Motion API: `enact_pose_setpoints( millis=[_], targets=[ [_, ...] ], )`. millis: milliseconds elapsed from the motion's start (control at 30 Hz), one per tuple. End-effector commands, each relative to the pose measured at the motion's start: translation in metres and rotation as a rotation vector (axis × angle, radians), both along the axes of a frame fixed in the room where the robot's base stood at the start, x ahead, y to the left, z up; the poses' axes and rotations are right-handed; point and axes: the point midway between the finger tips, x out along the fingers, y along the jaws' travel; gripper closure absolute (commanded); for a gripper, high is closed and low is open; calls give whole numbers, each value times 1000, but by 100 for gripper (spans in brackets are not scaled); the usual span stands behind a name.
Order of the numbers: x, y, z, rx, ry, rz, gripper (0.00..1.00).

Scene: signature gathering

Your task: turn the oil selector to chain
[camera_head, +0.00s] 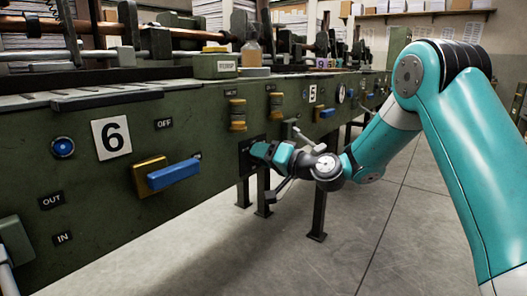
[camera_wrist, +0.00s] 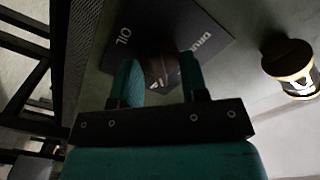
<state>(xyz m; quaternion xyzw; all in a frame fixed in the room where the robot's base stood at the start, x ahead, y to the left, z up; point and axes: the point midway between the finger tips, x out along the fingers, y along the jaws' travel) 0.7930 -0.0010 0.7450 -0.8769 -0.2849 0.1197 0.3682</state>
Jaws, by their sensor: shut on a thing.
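The oil selector's dark plate (camera_wrist: 195,35) is on the green machine side, with the word OIL on it. A second word on the plate is partly covered by a finger, and I cannot read it fully. The selector knob (camera_wrist: 158,70), dark and brownish, sits between the fingers of my gripper (camera_wrist: 160,74), which is shut on it. In the head view, my gripper (camera_head: 259,152) meets the same plate (camera_head: 245,160) below two brass-coloured fittings. The knob is hidden there, and I cannot tell which mark it points at.
A blue handle on a brass block (camera_head: 168,176) sticks out left of the plate, near the white 6 sign (camera_head: 111,138). A brass-ended glass fitting (camera_wrist: 290,66) stands beside the plate. Machine legs (camera_head: 319,215) stand below; the floor on the right is clear.

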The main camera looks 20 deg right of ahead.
Motion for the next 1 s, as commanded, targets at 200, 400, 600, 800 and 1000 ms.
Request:
enact_pose_setpoints(
  millis=[200,400,600,800,1000],
  targets=[
    [0,0,0,56,42,-1,83],
    [0,-1,0,75,55,0,83],
    [0,0,-1,77,56,0,83],
    [0,0,-1,76,55,0,48],
    [0,0,0,75,55,0,35]
  ],
)
